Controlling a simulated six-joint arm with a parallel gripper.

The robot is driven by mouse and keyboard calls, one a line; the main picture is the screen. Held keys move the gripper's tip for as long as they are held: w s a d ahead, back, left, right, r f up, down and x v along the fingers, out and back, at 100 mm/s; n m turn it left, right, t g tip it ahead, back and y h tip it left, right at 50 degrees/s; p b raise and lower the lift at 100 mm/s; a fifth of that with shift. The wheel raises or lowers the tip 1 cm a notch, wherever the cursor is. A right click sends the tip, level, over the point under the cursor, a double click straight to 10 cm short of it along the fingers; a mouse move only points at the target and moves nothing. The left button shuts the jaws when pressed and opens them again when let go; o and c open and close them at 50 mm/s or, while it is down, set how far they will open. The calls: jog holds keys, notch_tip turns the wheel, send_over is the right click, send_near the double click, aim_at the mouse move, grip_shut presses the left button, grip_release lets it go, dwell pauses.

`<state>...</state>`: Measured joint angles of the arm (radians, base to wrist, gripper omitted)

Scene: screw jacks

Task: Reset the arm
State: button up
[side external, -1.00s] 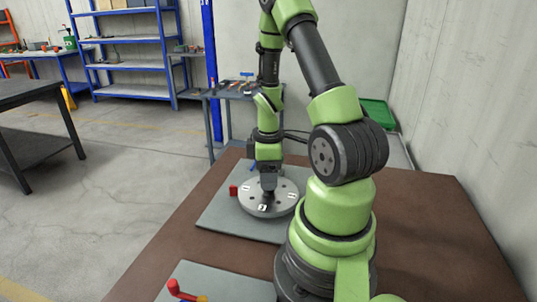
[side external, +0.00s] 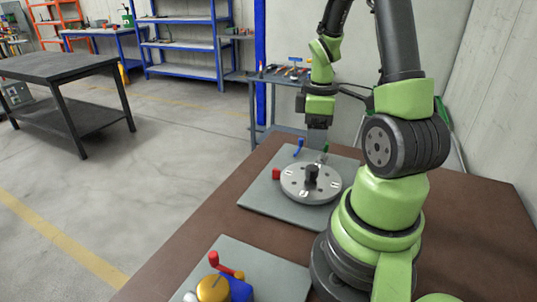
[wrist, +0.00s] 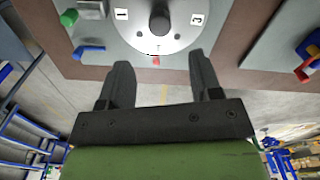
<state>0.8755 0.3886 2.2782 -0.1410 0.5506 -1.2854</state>
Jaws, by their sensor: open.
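My gripper (side external: 318,138) hangs above and behind the round grey disc (side external: 297,189), clear of it. In the wrist view its two dark fingers (wrist: 159,62) are spread apart with nothing between them. The disc has a dark upright knob (side external: 312,174) at its middle and white labels around it, some numbered. The disc sits on a grey plate (side external: 262,203) on the brown table.
A red block (side external: 276,174), a blue handle (side external: 298,147) and a green handle (side external: 325,152) stand around the disc. A nearer plate (side external: 270,262) holds a blue device (side external: 241,290) with a yellow dome (side external: 213,288) and red handle (side external: 228,266). Brown table (side external: 195,218) between plates is bare.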

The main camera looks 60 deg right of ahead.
jog(key=w+a+r+m+t, duration=0.4)
jog(key=a+r, duration=0.7)
jog(key=s+a+r+m+t+y, duration=0.2)
jog(key=s+a+r+m+t, duration=0.1)
jog(key=a, duration=0.6)
notch_tip(320, 180, up, 3)
jog(key=shift+s+a+f, duration=0.15)
jog(key=shift+s+a, duration=0.25)
jog(key=shift+s, duration=0.45)
